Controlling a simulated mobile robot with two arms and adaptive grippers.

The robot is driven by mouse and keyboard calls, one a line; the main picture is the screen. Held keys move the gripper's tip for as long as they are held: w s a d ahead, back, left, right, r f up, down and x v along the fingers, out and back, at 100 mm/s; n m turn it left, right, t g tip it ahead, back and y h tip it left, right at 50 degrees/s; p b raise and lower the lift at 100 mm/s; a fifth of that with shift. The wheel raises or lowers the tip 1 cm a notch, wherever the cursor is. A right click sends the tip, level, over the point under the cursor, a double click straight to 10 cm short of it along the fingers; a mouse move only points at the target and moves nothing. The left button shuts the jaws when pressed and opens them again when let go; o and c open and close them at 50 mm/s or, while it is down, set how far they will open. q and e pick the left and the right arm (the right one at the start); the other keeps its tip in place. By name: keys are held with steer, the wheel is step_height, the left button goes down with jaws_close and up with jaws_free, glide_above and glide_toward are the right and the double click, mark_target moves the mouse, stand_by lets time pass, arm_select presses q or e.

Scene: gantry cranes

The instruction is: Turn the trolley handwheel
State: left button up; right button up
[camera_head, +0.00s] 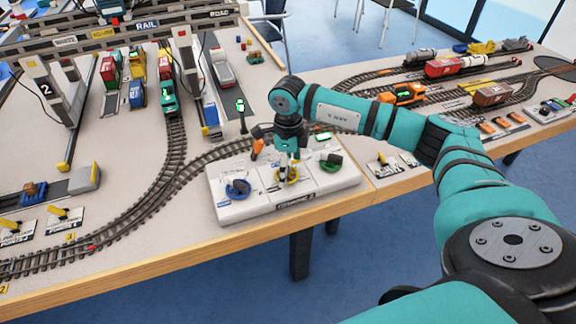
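A white control panel (225,212) sits near the table's front edge. It carries three handwheels: a blue one (238,189) at left, a yellow one (289,176) in the middle and a green one (331,163) at right. Their labels are too small to read, so I cannot tell which is the trolley handwheel by its label. My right gripper (284,170) points down at the yellow handwheel and partly hides it. Its fingertips are too small to tell whether they are open, or whether they touch the wheel. My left gripper is not in view.
The gantry crane (48,90) stands at the back left over coloured containers. A green locomotive (167,98) is on the curved track (165,165) left of the panel. A signal post (241,115) stands behind the panel. More trains stand on the right table.

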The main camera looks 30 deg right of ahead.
steer(key=shift+r, duration=0.2)
step_height(320, 180, up, 12)
steer(key=shift+f, duration=0.2)
stand_by(0.3)
